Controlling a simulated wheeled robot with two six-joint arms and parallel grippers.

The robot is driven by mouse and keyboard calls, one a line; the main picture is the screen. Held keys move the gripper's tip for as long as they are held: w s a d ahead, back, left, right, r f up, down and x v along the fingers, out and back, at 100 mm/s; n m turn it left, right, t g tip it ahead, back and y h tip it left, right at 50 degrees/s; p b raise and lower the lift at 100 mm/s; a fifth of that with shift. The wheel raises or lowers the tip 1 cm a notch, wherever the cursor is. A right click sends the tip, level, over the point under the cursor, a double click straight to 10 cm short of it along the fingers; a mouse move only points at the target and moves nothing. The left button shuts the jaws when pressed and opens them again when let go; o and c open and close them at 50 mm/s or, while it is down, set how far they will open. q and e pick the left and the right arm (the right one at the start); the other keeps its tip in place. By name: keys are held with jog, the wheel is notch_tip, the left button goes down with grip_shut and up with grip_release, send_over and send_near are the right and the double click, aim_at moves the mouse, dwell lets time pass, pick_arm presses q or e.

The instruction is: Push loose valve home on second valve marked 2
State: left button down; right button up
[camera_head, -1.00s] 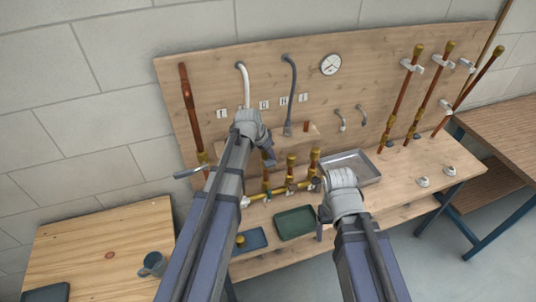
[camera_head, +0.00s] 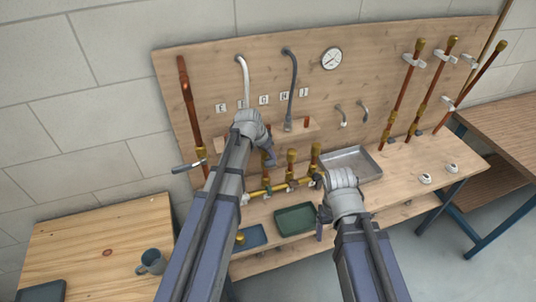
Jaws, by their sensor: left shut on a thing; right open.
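A row of brass valves stands on a brass pipe assembly (camera_head: 278,188) on the bench. The middle valve (camera_head: 291,160) and right valve (camera_head: 315,157) stand upright with copper-coloured tops. The left valve (camera_head: 265,178) shows only in part below my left gripper (camera_head: 268,159). My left gripper points down and is shut around the upper part of the left valve, mostly hidden by the wrist. Any number marks on the valves are too small to read. My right gripper (camera_head: 320,218) is open and empty, low in front of the assembly's right end.
A green tray (camera_head: 294,231) and a blue tray (camera_head: 249,250) with a brass piece lie in front. A metal tray (camera_head: 373,172) is to the right. Hoses, a gauge (camera_head: 332,58) and copper pipes stand against the board. A mug (camera_head: 152,262) sits on the left table.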

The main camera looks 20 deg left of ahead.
pick_arm(q)
jog(key=shift+c, duration=1.8)
grip_release()
jog(key=shift+r, duration=0.1)
jog(key=p+v, duration=0.7)
jog(key=shift+s+r, duration=0.1)
jog(key=shift+r, duration=0.25)
notch_tip(320, 180, up, 6)
jog(key=p, duration=0.6)
